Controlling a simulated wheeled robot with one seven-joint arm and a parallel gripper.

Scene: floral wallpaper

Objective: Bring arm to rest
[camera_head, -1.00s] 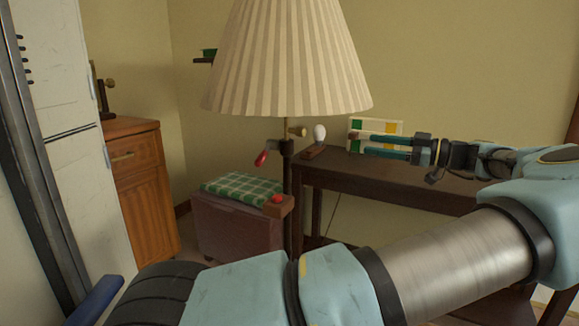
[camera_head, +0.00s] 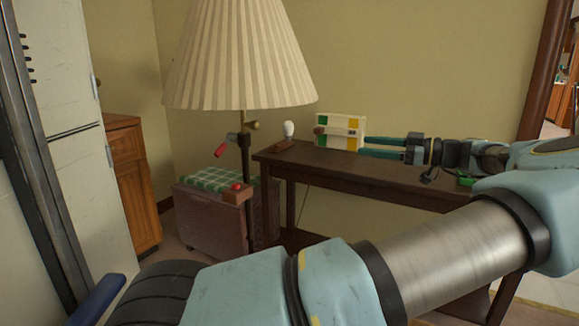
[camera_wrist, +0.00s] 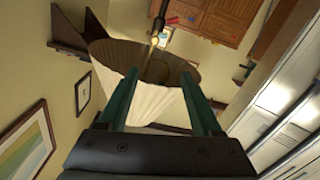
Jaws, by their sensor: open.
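My gripper (camera_head: 365,147) is open, its two teal fingers pointing left above the dark wooden table in the head view. In the wrist view my gripper (camera_wrist: 160,100) has its fingers well apart, with nothing held between them. The pleated lampshade (camera_wrist: 150,97) shows beyond and between the fingers there. My arm stretches across the lower right of the head view, its elbow bent back toward the gripper.
A floor lamp (camera_head: 240,55) stands left of the gripper. The dark table (camera_head: 340,171) carries a white bulb (camera_head: 289,130) and a colored panel (camera_head: 341,126). A chest with a green checked cushion (camera_head: 211,179), a wooden cabinet (camera_head: 136,195) and a white cabinet (camera_head: 70,180) stand left.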

